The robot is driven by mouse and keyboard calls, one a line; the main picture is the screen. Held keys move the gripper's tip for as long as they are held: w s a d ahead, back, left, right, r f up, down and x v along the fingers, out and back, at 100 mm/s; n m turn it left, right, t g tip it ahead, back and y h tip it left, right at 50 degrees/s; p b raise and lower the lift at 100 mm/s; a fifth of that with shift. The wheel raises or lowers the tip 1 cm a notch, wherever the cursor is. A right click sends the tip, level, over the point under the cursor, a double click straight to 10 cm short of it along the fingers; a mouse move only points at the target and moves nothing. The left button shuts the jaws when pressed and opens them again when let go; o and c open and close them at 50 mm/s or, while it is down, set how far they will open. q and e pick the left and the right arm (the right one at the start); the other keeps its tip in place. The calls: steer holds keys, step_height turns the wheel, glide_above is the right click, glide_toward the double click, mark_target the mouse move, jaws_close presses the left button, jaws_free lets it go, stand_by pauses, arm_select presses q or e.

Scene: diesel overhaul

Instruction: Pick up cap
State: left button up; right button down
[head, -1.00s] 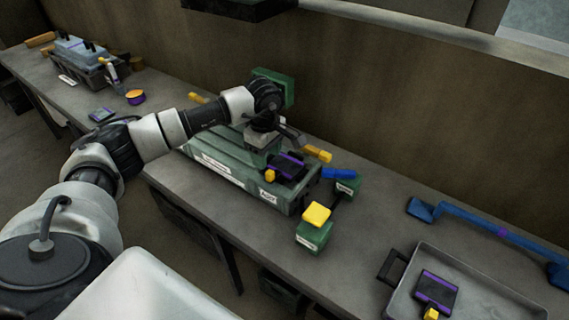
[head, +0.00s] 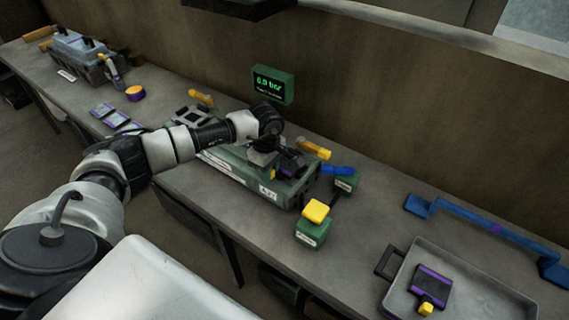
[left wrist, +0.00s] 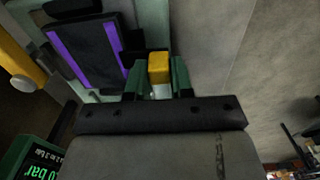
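A small yellow cap (head: 271,174) shows at the end of a dark block with purple stripes (head: 293,162), on the green test bench (head: 283,192). My left gripper (head: 262,158) is over the bench beside that block. In the left wrist view the green fingertips (left wrist: 158,82) stand on either side of the yellow cap (left wrist: 158,67), which fills the gap between them. I cannot tell whether they press on it. The striped block (left wrist: 88,48) lies to the left there. My right gripper is not in view.
A display (head: 272,85) stands behind the bench. A green block with a yellow top (head: 316,211) stands in front. A grey tray (head: 396,300) holds another striped block (head: 432,288) with a yellow end. A blue bar (head: 485,226) lies at the back right.

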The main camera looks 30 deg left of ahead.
arm_select(q)
jaws_close()
steer(key=shift+r, duration=0.1)
steer(key=shift+w, duration=0.1)
